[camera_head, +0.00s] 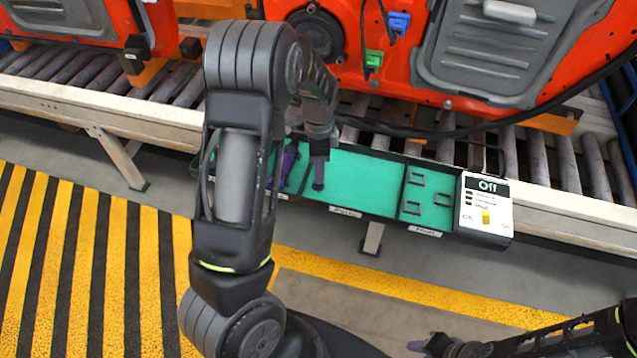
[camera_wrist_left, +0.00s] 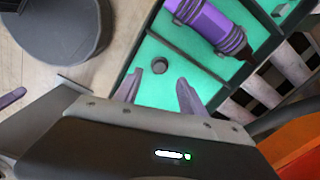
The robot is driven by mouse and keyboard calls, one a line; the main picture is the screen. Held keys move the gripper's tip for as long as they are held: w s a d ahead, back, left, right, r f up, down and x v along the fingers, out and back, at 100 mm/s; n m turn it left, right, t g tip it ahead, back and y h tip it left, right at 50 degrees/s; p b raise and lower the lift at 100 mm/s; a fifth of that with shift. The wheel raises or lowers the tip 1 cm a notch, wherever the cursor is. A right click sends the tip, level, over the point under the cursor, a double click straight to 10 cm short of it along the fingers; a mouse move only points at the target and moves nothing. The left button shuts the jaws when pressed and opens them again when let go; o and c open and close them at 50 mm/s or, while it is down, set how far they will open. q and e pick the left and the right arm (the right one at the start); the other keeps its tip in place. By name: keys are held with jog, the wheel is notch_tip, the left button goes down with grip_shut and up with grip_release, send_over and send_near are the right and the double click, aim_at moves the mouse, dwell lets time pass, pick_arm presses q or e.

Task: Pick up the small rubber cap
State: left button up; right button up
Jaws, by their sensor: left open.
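The small rubber cap (camera_wrist_left: 159,66) is a dark round piece lying on the green floor of the tray (camera_wrist_left: 150,92) in the left wrist view. My left gripper (camera_wrist_left: 160,78) is open, with the cap just beyond and between its two fingertips, not gripped. In the head view my left gripper (camera_head: 318,178) points down over the left part of the tray (camera_head: 375,180); the cap cannot be made out there. My right gripper (camera_head: 420,346) shows at the bottom edge, small and partly cut off; its jaw state is unclear.
A purple tool (camera_wrist_left: 210,24) lies in the tray compartment beside the cap, past a dark divider; it also shows in the head view (camera_head: 288,160). A box reading "Off" (camera_head: 485,208) stands at the tray's right end. Orange door panels (camera_head: 395,40) and a roller conveyor (camera_head: 570,165) stand behind.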

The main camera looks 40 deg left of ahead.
pick_arm(q)
jog(key=shift+f, duration=0.25)
jog(key=shift+f+p, duration=0.6)
jog(key=shift+f, duration=2)
grip_shut()
jog(key=shift+s, duration=0.1)
